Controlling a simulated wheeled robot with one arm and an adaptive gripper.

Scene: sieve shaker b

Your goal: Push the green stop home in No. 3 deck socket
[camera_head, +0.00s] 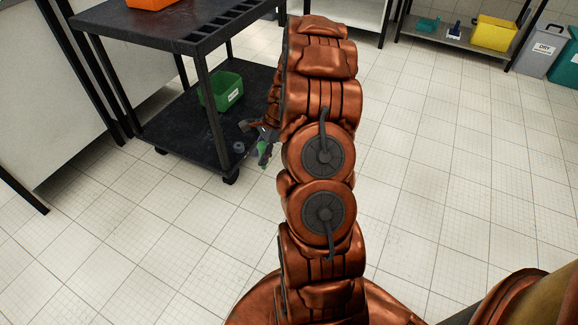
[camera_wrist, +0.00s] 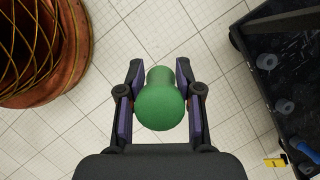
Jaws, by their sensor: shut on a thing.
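The green stop (camera_wrist: 158,100) has a rounded, wider end towards the camera in the wrist view. My gripper (camera_wrist: 157,80) is shut on it, one finger on each side. In the head view my gripper (camera_head: 264,141) is beside the right edge of the black cart's lower deck (camera_head: 190,135), with the green stop (camera_head: 262,153) showing small below it. In the wrist view the stop is over floor tiles, apart from the cart deck (camera_wrist: 262,88) at right. Round grey fittings (camera_wrist: 267,61) (camera_wrist: 284,105) stand on that deck; I cannot read which is No. 3.
A green bin (camera_head: 222,91) stands on the lower deck and an orange bin (camera_head: 152,3) on the cart's top. A yellow tag (camera_wrist: 275,162) and a blue object (camera_wrist: 307,152) show at the deck's near end. Open tiled floor (camera_head: 440,160) lies right of my arm.

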